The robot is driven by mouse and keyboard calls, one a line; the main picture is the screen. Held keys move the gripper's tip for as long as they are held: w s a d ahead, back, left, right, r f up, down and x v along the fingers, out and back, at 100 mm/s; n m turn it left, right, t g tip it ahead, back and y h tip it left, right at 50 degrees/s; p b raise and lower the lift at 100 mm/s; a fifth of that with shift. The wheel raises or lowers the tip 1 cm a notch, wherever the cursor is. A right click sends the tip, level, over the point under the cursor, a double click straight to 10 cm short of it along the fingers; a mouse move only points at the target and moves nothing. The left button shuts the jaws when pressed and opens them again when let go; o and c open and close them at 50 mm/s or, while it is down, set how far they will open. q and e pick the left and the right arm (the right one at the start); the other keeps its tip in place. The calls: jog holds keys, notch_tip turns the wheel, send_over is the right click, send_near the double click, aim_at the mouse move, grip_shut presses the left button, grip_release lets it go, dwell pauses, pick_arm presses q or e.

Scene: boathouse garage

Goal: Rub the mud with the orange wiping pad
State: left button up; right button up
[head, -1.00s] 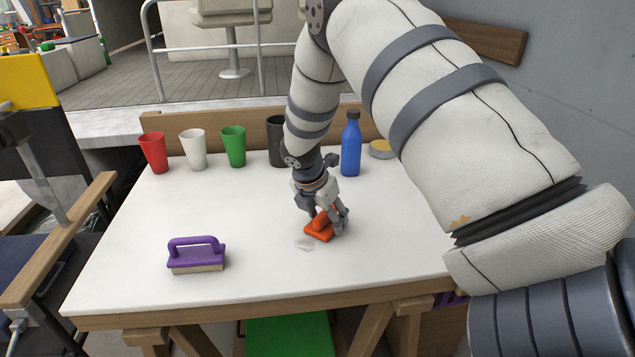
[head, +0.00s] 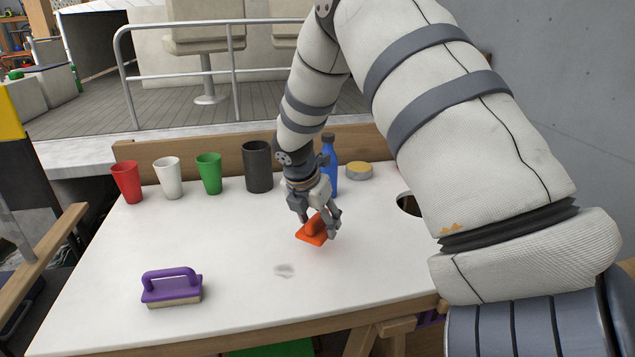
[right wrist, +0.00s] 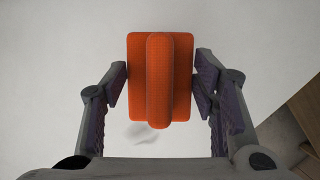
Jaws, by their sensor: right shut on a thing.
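The orange wiping pad (head: 309,239) is a flat block with a raised handle. In the right wrist view the pad (right wrist: 160,78) sits between the two fingers (right wrist: 161,85). The mud is a faint grey smudge (head: 284,270) on the table, nearer the front than the pad and a little left of it. It also shows in the right wrist view (right wrist: 146,133), partly hidden by the pad. My left gripper is out of view.
A purple-handled brush (head: 171,288) lies at the table's front left. Red (head: 127,183), white (head: 168,178), green (head: 209,174) and black (head: 258,167) cups line the back. A blue bottle (head: 330,175) and a round tin (head: 359,171) stand behind my gripper. The table's middle is clear.

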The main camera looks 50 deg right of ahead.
jog(key=shift+r, duration=0.5)
jog(key=shift+r, duration=1.5)
jog(key=shift+a, duration=0.1)
